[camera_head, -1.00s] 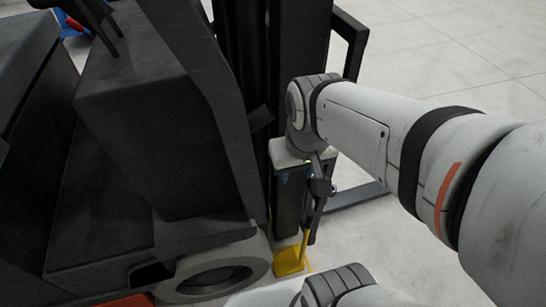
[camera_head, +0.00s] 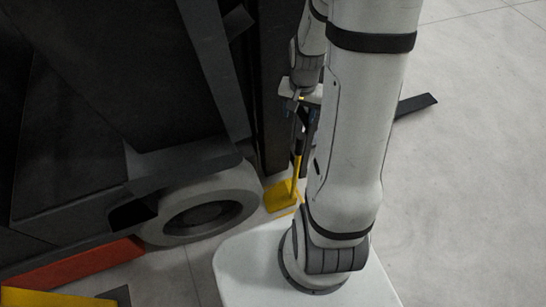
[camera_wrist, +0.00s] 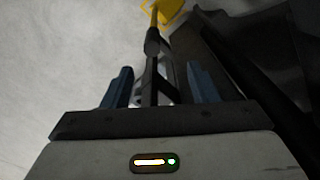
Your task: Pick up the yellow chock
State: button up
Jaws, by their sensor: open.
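The yellow chock (camera_head: 280,196) stands on the floor beside the forklift's wheel, with a thin handle (camera_head: 297,172) rising from it. The handle is yellow low down and dark higher up. In the wrist view the chock (camera_wrist: 170,12) is at the top edge, partly cut off. My gripper (camera_head: 300,118) is above the chock at the upper part of the handle, partly hidden by my arm. In the wrist view my gripper (camera_wrist: 158,72) is open, with blue fingers apart and the dark handle part showing between them. I cannot tell whether either finger touches it.
The dark forklift (camera_head: 90,110) fills the left, with its grey wheel (camera_head: 203,212) close to the chock. An orange-red block (camera_head: 75,264) and a yellow strip (camera_head: 45,299) lie at lower left. A dark fork (camera_head: 415,104) sticks out at right. Pale floor (camera_head: 470,190) is clear to the right.

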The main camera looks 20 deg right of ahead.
aim_at(302, 138)
jog(key=shift+m, duration=0.8)
jog(key=f, duration=0.3)
jog(key=d+f+b, duration=0.1)
jog(key=f, duration=0.1)
jog(key=d+f, duration=0.1)
jog(key=f, duration=0.2)
jog(key=shift+w+d+f+b, duration=0.2)
jog(key=shift+w+f+b, duration=0.05)
jog(key=shift+f+b, duration=0.1)
jog(key=f, duration=0.2)
jog(key=f+b, duration=0.1)
jog(key=f, duration=0.4)
jog(key=shift+w+d+f+b, duration=0.1)
jog(key=shift+w+d+b, duration=0.1)
jog(key=shift+w+b, duration=0.2)
jog(key=shift+c, duration=0.5)
grip_shut()
